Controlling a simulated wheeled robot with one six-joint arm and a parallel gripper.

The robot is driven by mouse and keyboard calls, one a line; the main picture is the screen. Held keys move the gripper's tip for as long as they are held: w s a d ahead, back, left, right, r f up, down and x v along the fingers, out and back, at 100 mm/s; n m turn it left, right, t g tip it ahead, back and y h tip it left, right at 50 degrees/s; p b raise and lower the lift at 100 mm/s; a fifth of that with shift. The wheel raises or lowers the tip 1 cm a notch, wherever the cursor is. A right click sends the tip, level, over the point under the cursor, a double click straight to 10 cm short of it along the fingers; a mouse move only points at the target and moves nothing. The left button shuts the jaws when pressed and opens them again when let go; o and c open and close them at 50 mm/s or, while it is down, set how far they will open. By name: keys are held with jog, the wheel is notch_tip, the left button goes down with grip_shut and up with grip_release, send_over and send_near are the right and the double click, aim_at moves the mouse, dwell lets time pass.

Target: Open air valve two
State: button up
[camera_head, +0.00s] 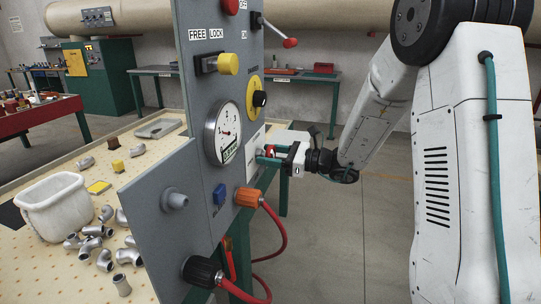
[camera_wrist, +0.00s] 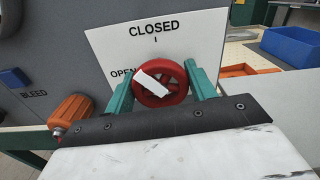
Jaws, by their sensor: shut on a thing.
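A red round valve handwheel (camera_wrist: 178,71) with a white pointer bar sits on the grey panel, in front of a white plate (camera_wrist: 110,45) reading CLOSED at the top and OPEN at the left. The white bar slants, its upper-left end beside the word OPEN. My gripper (camera_wrist: 160,82) has its two green fingers on the left and right of the wheel, shut on it. In the head view my gripper (camera_head: 270,153) reaches the panel from the right and hides most of the wheel. No valve number is readable.
The grey panel (camera_head: 150,215) also carries a gauge (camera_head: 223,132), a yellow knob (camera_head: 228,64), a red lever (camera_head: 289,43), a blue BLEED part (camera_head: 219,194) and an orange connector (camera_head: 248,197) with a red hose. A white bin (camera_head: 52,205) and pipe elbows lie left. Floor at right is clear.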

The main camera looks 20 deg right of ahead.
jog(key=n, duration=0.5)
jog(key=shift+n, duration=2.5)
jog(key=shift+s, duration=0.1)
jog(key=o, duration=1)
jog(key=shift+v, duration=3.95)
